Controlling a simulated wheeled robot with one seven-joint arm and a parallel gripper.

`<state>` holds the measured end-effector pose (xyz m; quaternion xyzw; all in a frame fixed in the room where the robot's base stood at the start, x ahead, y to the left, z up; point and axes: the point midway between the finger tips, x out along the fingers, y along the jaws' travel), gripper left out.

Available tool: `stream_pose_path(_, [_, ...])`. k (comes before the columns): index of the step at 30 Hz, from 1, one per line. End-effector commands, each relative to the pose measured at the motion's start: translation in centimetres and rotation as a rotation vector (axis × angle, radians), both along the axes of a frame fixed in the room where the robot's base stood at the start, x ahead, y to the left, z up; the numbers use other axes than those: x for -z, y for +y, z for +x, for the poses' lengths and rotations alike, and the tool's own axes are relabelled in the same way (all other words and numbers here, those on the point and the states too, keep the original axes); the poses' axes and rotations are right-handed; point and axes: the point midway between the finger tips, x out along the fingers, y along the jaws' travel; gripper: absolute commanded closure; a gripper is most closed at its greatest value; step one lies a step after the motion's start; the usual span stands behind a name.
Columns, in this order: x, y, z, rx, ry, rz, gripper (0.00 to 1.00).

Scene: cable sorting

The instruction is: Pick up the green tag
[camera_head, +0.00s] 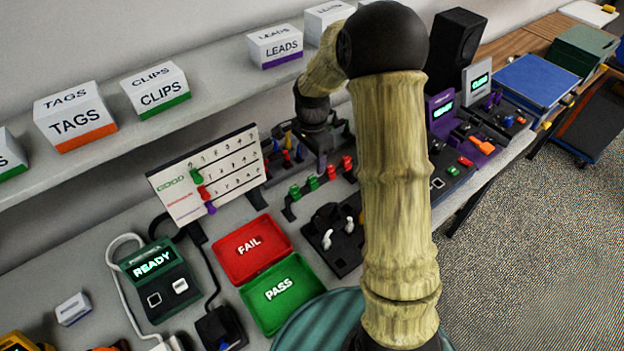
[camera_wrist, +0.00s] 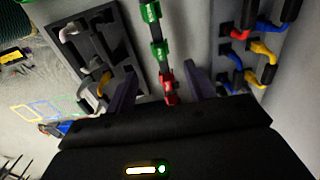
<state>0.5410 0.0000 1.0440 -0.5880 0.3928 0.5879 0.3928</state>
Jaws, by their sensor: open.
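Several green tags (camera_head: 313,182) stand in a row on a dark rail on the bench, with red tags (camera_head: 347,163) at the row's right end. In the wrist view a green tag (camera_wrist: 160,50) lies just beyond my fingertips, with another green tag (camera_wrist: 151,12) at the top edge. Two red tags (camera_wrist: 170,98) sit below them, between my fingers. My gripper (camera_wrist: 160,72) is open and empty, its purple-grey fingers either side of the row. I cannot tell its height above the tags. In the head view my arm hides part of the bench.
A black tray with white hooks (camera_head: 335,238) stands beside the rail. A red FAIL tray (camera_head: 252,248) and green PASS tray (camera_head: 280,292) lie in front. A counting board (camera_head: 208,175) stands behind. In the wrist view, coloured leads (camera_wrist: 262,50) are close to the right finger.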

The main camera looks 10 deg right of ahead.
Motion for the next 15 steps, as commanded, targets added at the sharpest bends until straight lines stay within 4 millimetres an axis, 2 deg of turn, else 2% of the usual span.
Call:
stream_pose_path(3, [2.0,0.0,-0.1,0.000,0.005,0.001,0.46])
stream_pose_path(6, [3.1,0.0,-0.1,-0.001,0.002,0.000,0.46])
stream_pose_path(15, [3.5,0.0,0.0,0.000,0.000,0.000,0.46])
